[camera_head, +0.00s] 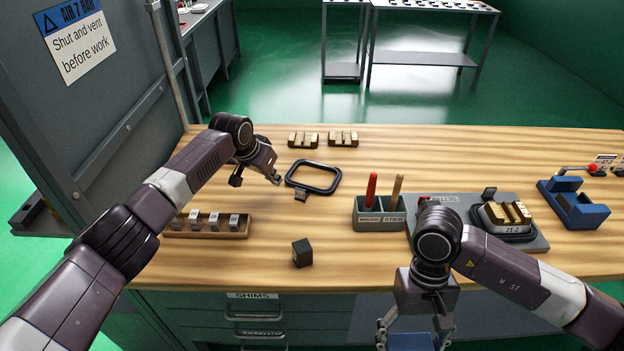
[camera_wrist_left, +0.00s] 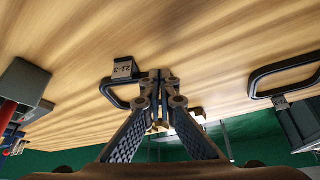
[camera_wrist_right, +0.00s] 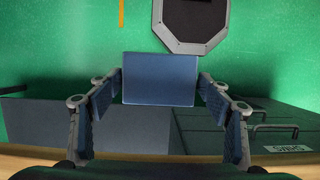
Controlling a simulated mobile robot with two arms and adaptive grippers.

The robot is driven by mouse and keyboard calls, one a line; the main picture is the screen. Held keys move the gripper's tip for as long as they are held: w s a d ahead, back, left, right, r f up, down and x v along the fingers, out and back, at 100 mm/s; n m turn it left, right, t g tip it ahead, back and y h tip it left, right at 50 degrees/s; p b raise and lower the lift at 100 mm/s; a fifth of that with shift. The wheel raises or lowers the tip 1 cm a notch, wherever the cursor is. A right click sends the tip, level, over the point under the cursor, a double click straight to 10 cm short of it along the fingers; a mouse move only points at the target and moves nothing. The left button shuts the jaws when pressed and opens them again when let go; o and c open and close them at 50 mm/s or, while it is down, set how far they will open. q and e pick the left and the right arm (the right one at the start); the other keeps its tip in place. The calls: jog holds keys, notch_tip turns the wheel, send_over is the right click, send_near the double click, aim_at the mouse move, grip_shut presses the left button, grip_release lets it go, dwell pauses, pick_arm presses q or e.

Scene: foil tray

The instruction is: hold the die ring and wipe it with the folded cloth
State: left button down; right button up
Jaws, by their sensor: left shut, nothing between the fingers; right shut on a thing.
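The die ring (camera_head: 334,184), a dark rounded-rectangle loop with a small tag (camera_head: 301,195), lies on the wooden bench. My left gripper (camera_head: 276,179) is shut and empty, just left of this ring in the head view. In the left wrist view its fingertips (camera_wrist_left: 160,76) meet beside a tagged ring (camera_wrist_left: 108,92), partly hiding it; contact cannot be told. A second dark ring (camera_wrist_left: 256,84) shows at the right there. My right gripper (camera_head: 412,325) is shut on the folded cloth (camera_wrist_right: 160,80), a flat blue square, in front of the bench's near edge. The cloth's lower part is cut off in the head view.
A caddy (camera_head: 379,225) with red and tan handles stands right of the ring. Beyond it are a grey plate (camera_head: 533,243) and a blue cradle (camera_head: 575,210). A dark cube (camera_head: 302,253) and a shim tray (camera_head: 180,233) are nearer. Brass blocks (camera_head: 303,139) lie behind.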

aim_at(280, 196)
pick_arm(q)
jog(key=shift+f+b, duration=1.55)
jog(key=shift+f, duration=1.1)
pick_arm(e)
jog(key=shift+f, duration=1.6)
pick_arm(q)
notch_tip(280, 196, up, 6)
jog(key=p, duration=0.5)
pick_arm(e)
notch_tip(280, 196, up, 5)
jog(key=shift+r, duration=0.2)
pick_arm(q)
jog(key=v, duration=1.2)
jog(key=shift+a, duration=0.1)
pick_arm(e)
jog(key=shift+s+f, duration=0.1)
